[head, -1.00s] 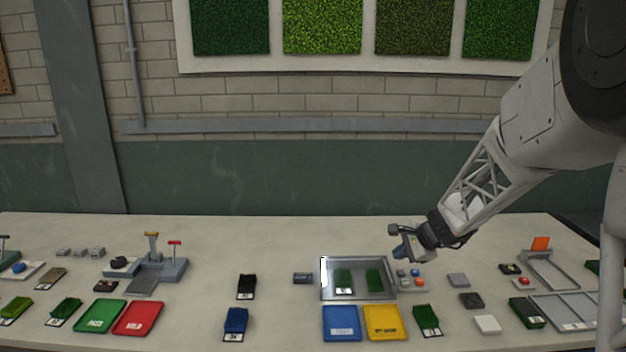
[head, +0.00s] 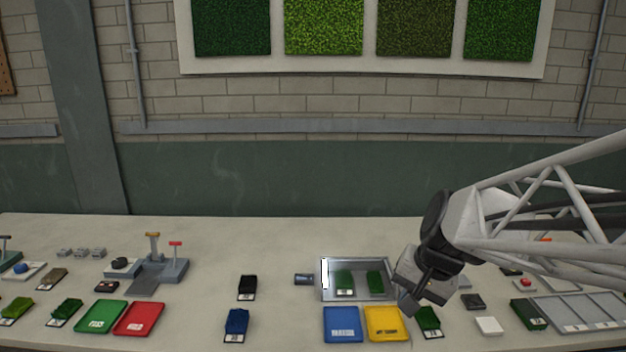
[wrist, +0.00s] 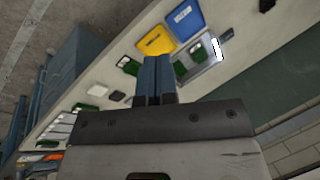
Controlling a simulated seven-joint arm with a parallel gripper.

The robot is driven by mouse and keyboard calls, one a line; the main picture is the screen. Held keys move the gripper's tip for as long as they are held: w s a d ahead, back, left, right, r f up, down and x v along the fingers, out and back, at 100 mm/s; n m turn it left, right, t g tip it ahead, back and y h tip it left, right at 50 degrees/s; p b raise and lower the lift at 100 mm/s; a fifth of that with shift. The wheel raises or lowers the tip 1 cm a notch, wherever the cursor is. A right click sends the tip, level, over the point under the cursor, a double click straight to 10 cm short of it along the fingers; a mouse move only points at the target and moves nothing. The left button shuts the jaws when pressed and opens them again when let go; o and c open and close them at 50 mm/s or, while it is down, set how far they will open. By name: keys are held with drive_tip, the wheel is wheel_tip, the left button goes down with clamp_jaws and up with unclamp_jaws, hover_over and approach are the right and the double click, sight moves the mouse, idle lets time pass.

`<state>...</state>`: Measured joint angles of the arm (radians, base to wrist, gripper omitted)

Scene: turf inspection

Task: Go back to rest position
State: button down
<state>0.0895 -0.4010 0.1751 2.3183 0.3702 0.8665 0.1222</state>
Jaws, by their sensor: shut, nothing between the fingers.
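My gripper (head: 407,305) is above the right part of the table in the head view, just right of the metal tray and over the edge of the yellow tray. In the wrist view its two blue fingers (wrist: 153,80) are together with nothing between them. The table (head: 200,230) runs across the head view and slants across the wrist view.
The metal tray (head: 357,293) holds two green turf samples. A blue tray (head: 342,324) and a yellow tray (head: 385,322) stand in front. Green (head: 101,316) and red (head: 139,318) trays are at left. The table's back strip is mostly clear.

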drive_tip(key=s+d+n+h, duration=0.1)
drive_tip(key=s+n+h, duration=0.2)
drive_tip(key=s, duration=1.2)
drive_tip(key=shift+d+n, duration=0.15)
drive_tip(key=shift+n, duration=0.65)
